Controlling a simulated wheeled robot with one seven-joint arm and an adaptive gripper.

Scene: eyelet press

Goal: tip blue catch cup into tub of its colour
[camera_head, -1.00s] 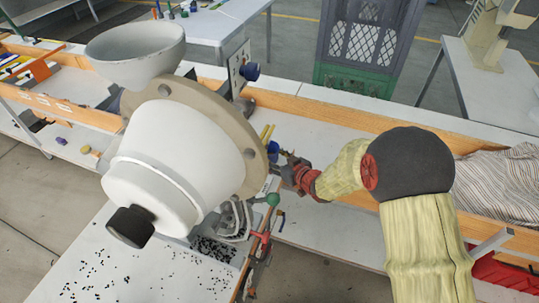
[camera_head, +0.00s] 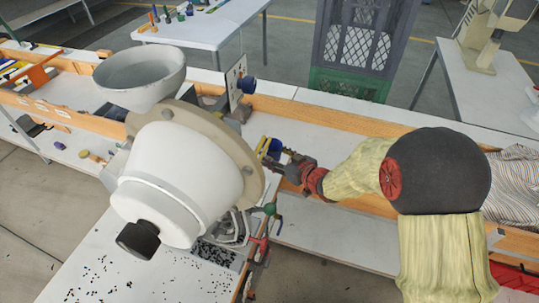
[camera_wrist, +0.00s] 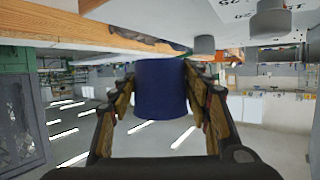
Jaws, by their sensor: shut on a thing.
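The blue catch cup (camera_wrist: 160,90) is held between the two fingers of my gripper (camera_wrist: 161,108) in the wrist view. The fingers press on its sides, and what is inside it is not visible. In the head view a small blue part of the cup (camera_head: 274,146) shows at the tip of my gripper (camera_head: 284,158), close beside the flange of the large white machine. I cannot make out a tub of the cup's colour with certainty in either view.
The white eyelet machine (camera_head: 185,180) with its bowl hopper (camera_head: 138,75) stands close left of my gripper. Black eyelets (camera_head: 95,280) lie scattered on the white table below. A green and grey crate (camera_head: 350,50) stands behind. A striped cloth (camera_head: 515,190) lies at the right.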

